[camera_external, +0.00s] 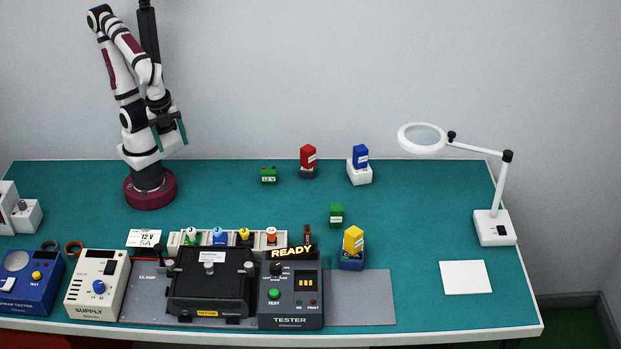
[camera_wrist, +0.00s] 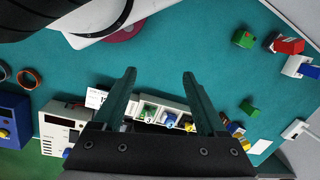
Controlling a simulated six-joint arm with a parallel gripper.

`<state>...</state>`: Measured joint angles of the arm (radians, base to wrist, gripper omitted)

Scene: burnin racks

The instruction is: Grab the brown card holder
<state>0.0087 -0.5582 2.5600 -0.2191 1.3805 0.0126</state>
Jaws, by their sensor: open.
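A small brown upright piece (camera_external: 307,234), the only brown thing that fits the card holder, stands at the right end of the white peg rack, behind the tester's READY sign. It is small, and I cannot make out a card in it. I cannot pick it out in the wrist view. My gripper (camera_external: 170,138) is high above the table at the back left, well apart from the brown piece. In the wrist view my gripper (camera_wrist: 159,75) is open, its two teal fingers apart with nothing between them.
The white rack (camera_external: 288,238) holds several coloured pegs. In front stand the black clamp fixture (camera_external: 210,283), tester (camera_external: 290,301) and supply (camera_external: 97,285). A green block (camera_external: 336,215) and yellow block (camera_external: 353,239) are to the right. A magnifier lamp (camera_external: 493,228) stands far right. The middle is clear.

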